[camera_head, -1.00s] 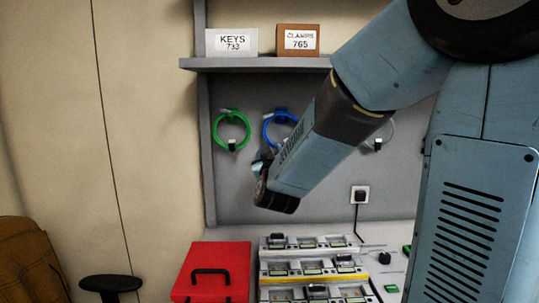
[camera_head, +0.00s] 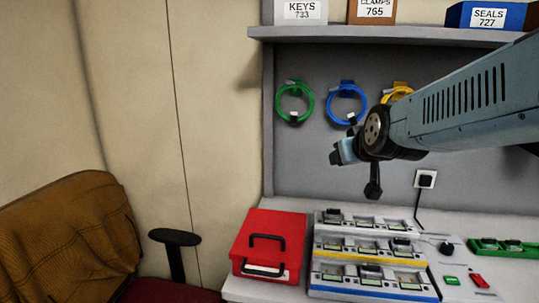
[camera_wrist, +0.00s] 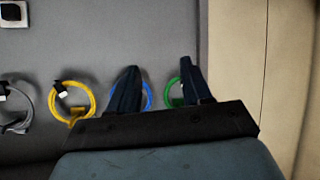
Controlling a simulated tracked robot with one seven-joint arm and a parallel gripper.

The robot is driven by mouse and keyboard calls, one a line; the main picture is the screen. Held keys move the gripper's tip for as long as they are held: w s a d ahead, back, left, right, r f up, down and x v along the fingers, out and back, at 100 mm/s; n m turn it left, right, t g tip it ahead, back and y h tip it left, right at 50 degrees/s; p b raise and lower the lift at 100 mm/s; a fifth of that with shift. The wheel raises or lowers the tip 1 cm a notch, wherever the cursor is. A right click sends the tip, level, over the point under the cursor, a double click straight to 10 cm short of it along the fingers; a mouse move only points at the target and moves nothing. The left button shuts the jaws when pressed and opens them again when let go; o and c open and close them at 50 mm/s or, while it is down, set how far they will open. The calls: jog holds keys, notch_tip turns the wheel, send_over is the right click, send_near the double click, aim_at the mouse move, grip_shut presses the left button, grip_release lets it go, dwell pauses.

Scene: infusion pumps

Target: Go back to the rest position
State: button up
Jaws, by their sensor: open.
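My gripper (camera_wrist: 158,86) is open and empty in the wrist view, with its two dark fingers apart. Behind the fingers, parts of the blue coil (camera_wrist: 146,96) and the green coil (camera_wrist: 174,92) show on the grey back wall. In the head view my arm reaches in from the right, and its end hangs in front of the back wall, above the pump rack (camera_head: 368,254).
A red box (camera_head: 262,228) stands left of the rack. A shelf (camera_head: 390,33) with labelled boxes runs above. The yellow coil (camera_wrist: 88,90) hangs beside the blue one. A brown-covered chair (camera_head: 70,235) stands at the left. The wall between chair and shelf unit is clear.

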jog(key=s+d+f+m+g, duration=0.1)
jog(key=s+d+g, duration=0.1)
jog(key=s, duration=0.6)
jog(key=s+d+f+m+g+h, duration=0.1)
jog(key=s+d+f+g, duration=0.1)
jog(key=s, duration=0.7)
jog(key=shift+d+m+g, duration=0.3)
jog(key=shift+d+g, duration=0.4)
jog(key=shift+g, duration=0.4)
jog(key=shift+s+f, duration=0.1)
